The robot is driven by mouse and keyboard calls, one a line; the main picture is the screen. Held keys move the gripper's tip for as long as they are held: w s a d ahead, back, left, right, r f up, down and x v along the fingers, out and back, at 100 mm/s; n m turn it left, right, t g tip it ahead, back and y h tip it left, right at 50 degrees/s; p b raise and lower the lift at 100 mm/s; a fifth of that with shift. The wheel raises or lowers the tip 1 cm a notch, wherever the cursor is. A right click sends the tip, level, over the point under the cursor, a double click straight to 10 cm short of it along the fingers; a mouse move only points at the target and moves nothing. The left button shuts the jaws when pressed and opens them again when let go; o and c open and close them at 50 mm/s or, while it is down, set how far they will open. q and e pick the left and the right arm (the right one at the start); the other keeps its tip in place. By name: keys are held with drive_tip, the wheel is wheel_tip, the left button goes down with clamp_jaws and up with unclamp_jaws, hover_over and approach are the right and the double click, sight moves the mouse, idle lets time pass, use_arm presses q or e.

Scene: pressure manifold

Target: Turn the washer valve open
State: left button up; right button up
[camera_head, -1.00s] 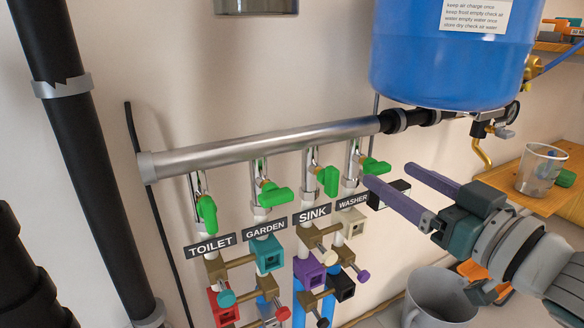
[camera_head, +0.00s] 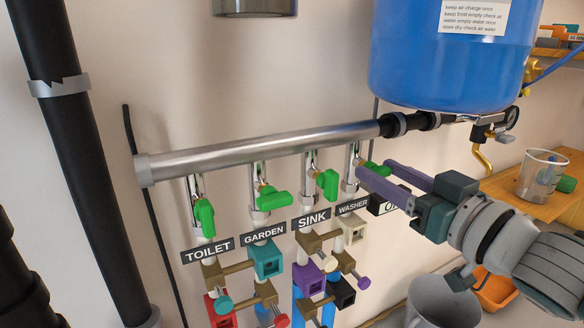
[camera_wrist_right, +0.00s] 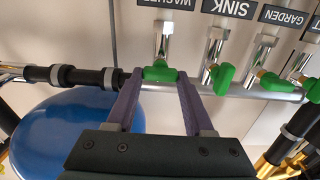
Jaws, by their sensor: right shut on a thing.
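The green washer valve handle (camera_head: 371,165) is on the rightmost short pipe below the steel manifold, above the WASHER label (camera_head: 352,207). It is partly hidden by my right gripper in the head view. My right gripper (camera_head: 375,170) reaches in from the right with its purple fingers at the handle. In the right wrist view the handle (camera_wrist_right: 159,73) lies crosswise between the two fingertips, and the gripper (camera_wrist_right: 159,78) is shut on it. My left gripper is in neither view.
The sink handle (camera_head: 327,184), garden handle (camera_head: 275,201) and toilet handle (camera_head: 205,218) are in a row to the left. A blue tank (camera_head: 440,70) stands above my right gripper.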

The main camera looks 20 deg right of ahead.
clamp_jaws()
drive_tip(key=shift+n, duration=0.4)
drive_tip(key=n+p, duration=0.1)
drive_tip(key=n, duration=0.1)
drive_tip(key=shift+n, duration=0.3)
drive_tip(key=n, duration=0.4)
drive_tip(key=shift+a+n+p, duration=0.15)
drive_tip(key=shift+n+p, duration=0.15)
drive_tip(key=n, duration=0.6)
drive_tip(key=n+b, duration=0.1)
drive_tip(key=n, duration=0.3)
drive_tip(key=shift+a+f, duration=0.1)
drive_tip(key=shift+f, duration=0.15)
drive_tip(key=o, duration=0.8)
unclamp_jaws()
